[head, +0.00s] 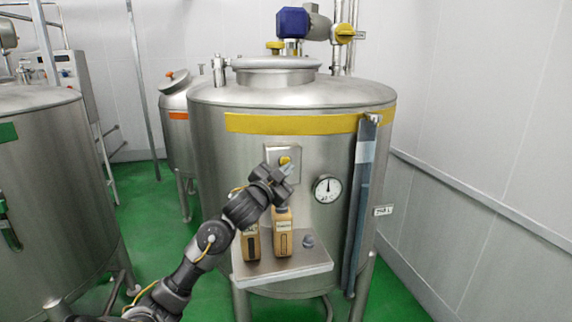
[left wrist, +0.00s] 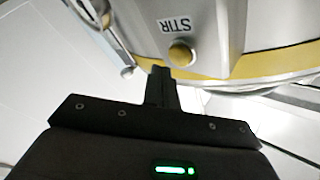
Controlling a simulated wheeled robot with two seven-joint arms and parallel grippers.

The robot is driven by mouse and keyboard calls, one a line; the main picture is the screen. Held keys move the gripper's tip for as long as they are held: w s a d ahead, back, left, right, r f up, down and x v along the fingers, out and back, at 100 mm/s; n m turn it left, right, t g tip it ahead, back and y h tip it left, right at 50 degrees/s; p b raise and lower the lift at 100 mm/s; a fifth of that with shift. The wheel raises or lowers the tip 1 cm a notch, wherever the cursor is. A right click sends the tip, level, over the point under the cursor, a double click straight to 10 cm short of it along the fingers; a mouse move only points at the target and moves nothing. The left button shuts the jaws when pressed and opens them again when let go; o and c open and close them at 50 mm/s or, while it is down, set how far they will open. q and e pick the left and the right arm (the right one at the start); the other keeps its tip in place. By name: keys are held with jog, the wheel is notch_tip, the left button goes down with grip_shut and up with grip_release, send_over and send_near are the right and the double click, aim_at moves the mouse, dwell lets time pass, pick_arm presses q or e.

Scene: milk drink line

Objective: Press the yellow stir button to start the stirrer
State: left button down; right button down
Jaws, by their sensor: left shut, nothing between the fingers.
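The yellow stir button (head: 285,160) sits on a square metal plate (head: 272,155) on the front of the steel tank (head: 230,150). It also shows in the left wrist view as a yellow knob (left wrist: 181,53) beside the label "STIR" (left wrist: 178,24). My left gripper (head: 287,170) is shut and empty, with its fingertips close in front of the button. In the left wrist view its closed fingers (left wrist: 160,75) end just beside the button; I cannot tell whether they touch. My right gripper is in neither view.
A shelf (head: 290,270) on the tank holds two tan cartons (head: 283,235) and a small grey knob-like item (head: 308,241) below my gripper. A round dial gauge (head: 327,189) is to the right, with a vertical sight tube (head: 361,210) beyond. Another tank (head: 50,190) stands left.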

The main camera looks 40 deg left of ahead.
pick_arm(q)
jog(key=shift+a, duration=0.1)
dwell(0.6)
jog(key=shift+w+a, duration=0.2)
jog(key=shift+a, duration=0.1)
jog(key=shift+w+a+p, duration=0.25)
jog(key=shift+a+p, duration=0.1)
dwell(0.7)
jog(key=shift+s+d, duration=0.55)
jog(key=shift+d, duration=0.2)
jog(key=s+d, duration=0.3)
jog(key=d, duration=0.2)
jog(key=shift+s, duration=0.2)
